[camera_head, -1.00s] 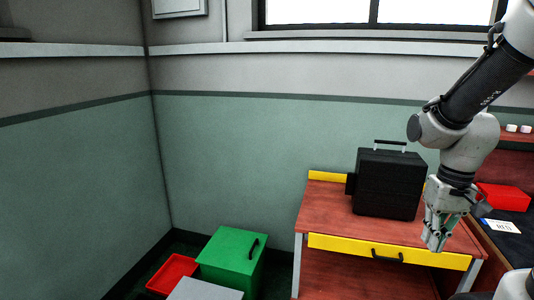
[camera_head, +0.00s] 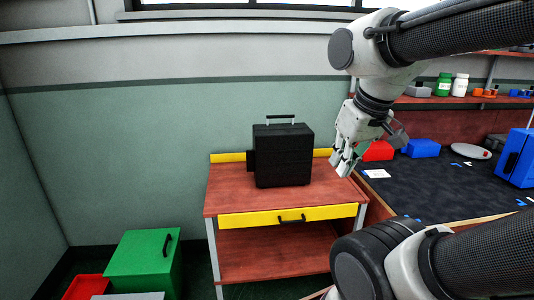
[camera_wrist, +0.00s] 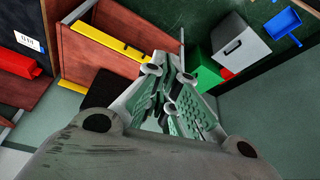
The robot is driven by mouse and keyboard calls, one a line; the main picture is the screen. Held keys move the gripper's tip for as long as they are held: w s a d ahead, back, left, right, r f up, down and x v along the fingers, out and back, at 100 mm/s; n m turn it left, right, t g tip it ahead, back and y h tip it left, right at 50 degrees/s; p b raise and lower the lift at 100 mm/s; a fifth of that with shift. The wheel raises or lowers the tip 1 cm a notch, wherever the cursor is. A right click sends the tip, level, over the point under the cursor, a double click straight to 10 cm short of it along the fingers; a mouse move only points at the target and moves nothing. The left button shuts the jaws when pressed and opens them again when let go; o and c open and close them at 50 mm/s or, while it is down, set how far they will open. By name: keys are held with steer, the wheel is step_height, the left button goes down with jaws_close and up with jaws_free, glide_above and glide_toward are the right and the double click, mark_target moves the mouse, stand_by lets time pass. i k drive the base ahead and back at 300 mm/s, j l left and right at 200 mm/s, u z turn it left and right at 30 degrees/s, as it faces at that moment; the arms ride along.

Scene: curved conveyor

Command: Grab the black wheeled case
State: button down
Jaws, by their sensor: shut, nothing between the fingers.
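The black wheeled case (camera_head: 284,158) stands upright on the red-brown top of a small table (camera_head: 230,200). Its silver and black handle (camera_head: 281,118) is raised above it. My gripper (camera_head: 343,166) is shut and empty, to the right of the case and apart from it, fingers pointing down. In the wrist view my gripper (camera_wrist: 172,105) covers the middle, and a dark part of the case (camera_wrist: 98,90) shows at its left, mostly hidden.
The table has a yellow drawer (camera_head: 262,219) with a black handle. A green box (camera_head: 140,262) and a red bin (camera_head: 86,287) stand on the floor at left. A dark workbench (camera_head: 425,192) with a red box (camera_head: 378,151) and blue boxes lies right of my gripper.

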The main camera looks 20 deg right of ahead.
mark_target(281, 155)
steer(key=i+l+z, duration=0.25)
steer(key=i, duration=0.4)
steer(key=i+z, duration=0.3)
steer(key=i, duration=0.35)
